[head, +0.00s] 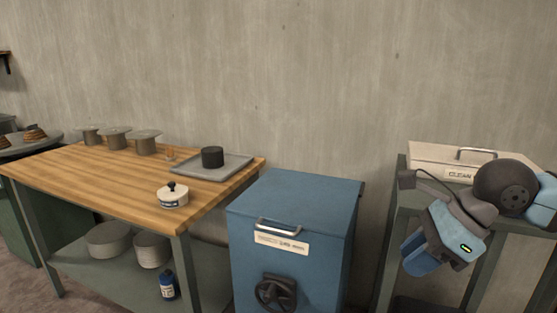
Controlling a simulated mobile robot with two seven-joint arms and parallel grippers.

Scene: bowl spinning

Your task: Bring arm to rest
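My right arm comes in from the right edge, bent at a dark round joint, in front of the grey stand. My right gripper (415,257) points down and to the left, in the air between the blue cabinet and the stand. Its blue fingertips show at a slant, and I cannot tell whether they are apart. I see nothing held in it. My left arm and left gripper are out of view.
A wooden-topped table (110,180) holds a grey tray (235,172) with a black cylinder (212,157), a white lidded jar (173,196) and several grey stands. A blue cabinet (290,205) stands centre. A "CLEAN" box (430,158) sits on the stand behind my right arm.

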